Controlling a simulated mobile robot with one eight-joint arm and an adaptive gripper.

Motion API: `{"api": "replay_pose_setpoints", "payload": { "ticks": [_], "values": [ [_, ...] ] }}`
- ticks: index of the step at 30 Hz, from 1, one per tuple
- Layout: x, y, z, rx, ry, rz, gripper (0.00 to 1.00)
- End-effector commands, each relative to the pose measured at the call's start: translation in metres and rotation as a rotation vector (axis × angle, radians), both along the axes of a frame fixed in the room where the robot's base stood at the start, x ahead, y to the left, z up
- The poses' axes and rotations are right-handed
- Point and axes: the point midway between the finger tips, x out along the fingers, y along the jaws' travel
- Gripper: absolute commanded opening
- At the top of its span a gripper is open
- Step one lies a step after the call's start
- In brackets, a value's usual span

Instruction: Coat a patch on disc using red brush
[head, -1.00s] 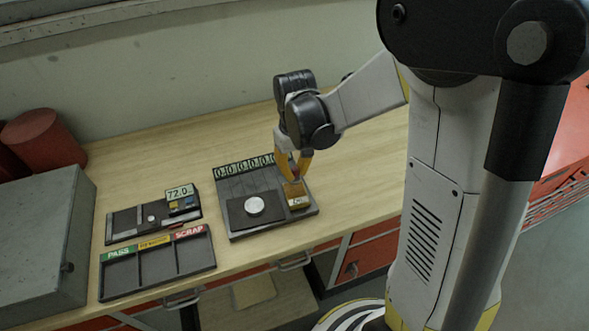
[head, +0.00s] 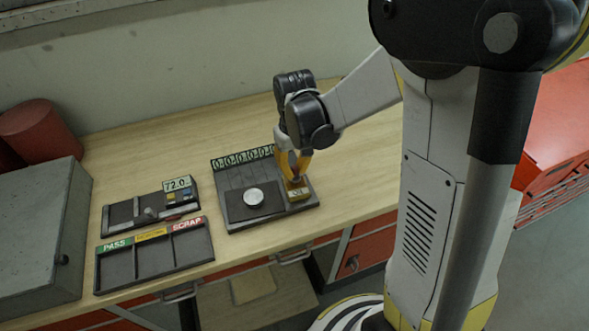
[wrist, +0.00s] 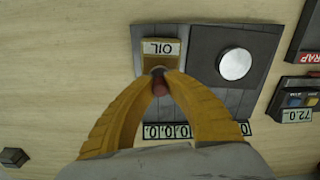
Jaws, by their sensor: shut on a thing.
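The silver disc (head: 253,197) lies on a dark square pad on the grey board (head: 236,180); it also shows in the wrist view (wrist: 235,64). My gripper (wrist: 160,73) is shut on a small red piece, seemingly the red brush (wrist: 159,87), right over the OIL box's edge. The brush's lower end is hidden by the fingers, so I cannot tell whether it is inside the box. In the head view the gripper (head: 296,178) points down there.
A tray (head: 155,262) marked PASS and SCRAP lies at the front left. Behind it is a gauge (head: 178,189) reading 72.0. A grey metal box (head: 35,235) and red cylinders (head: 32,130) stand far left. The wooden bench (head: 140,140) behind is clear.

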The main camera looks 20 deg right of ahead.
Motion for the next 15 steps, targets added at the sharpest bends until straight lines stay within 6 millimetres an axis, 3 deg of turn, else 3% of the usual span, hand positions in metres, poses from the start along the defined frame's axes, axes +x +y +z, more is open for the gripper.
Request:
{"api": "replay_pose_setpoints", "payload": {
  "ticks": [15],
  "values": [
    [0.0000, 0.0000, -0.0058, 0.000, 0.000, 0.000, 0.00]
  ]
}}
